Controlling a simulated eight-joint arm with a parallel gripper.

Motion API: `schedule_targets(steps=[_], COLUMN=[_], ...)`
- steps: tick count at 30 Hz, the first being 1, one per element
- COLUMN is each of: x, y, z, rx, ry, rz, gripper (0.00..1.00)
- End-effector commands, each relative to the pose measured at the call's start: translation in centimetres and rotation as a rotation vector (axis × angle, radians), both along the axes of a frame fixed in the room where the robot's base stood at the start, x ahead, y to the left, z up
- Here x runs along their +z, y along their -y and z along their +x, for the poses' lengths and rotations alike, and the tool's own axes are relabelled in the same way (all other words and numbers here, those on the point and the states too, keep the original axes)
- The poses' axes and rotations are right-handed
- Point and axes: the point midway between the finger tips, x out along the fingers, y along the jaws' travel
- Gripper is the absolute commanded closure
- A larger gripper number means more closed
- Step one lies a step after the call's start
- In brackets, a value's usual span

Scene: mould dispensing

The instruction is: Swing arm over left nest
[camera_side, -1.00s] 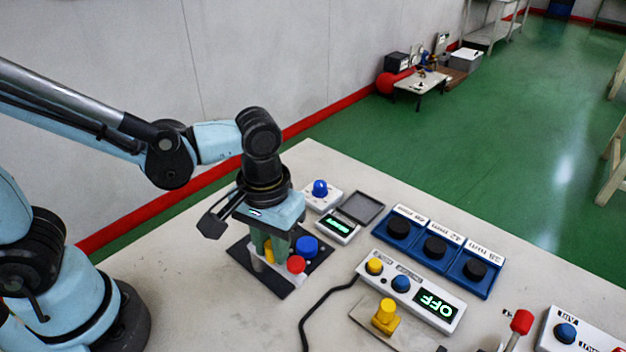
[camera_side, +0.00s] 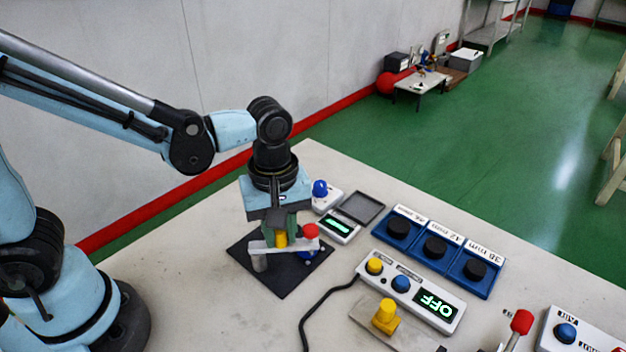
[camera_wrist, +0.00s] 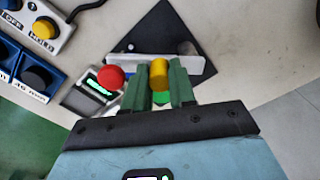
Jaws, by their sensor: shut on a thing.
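My gripper (camera_side: 280,232) is shut on the yellow peg (camera_side: 281,240) of the pale swing arm. The green fingers (camera_wrist: 160,85) stand either side of the yellow peg (camera_wrist: 159,70) in the wrist view. The swing arm (camera_side: 262,247) is a flat bar above a black base plate (camera_side: 268,281), with a grey post (camera_side: 260,263) under its left end. A blue part (camera_side: 304,254) shows partly behind the bar. I cannot tell which nest lies beneath.
A small display box (camera_side: 338,227) and grey tray (camera_side: 361,207) stand close behind on the right. Blue blocks with black knobs (camera_side: 436,247) and an OFF control box (camera_side: 411,289) lie further right. A black cable (camera_side: 316,312) crosses the table. The front left table is clear.

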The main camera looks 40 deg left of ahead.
Motion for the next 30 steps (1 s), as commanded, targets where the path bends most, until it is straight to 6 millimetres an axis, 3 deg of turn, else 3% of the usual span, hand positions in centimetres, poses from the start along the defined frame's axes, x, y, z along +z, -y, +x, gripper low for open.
schedule_targets(steps=[13, 30], x=[-0.01, -0.02], y=[-0.83, -0.98], z=[0.6, 0.7], rx=[0.268, 0.322], ry=[0.0, 0.0], rz=[-0.003, -0.003], gripper=[1.0, 1.0])
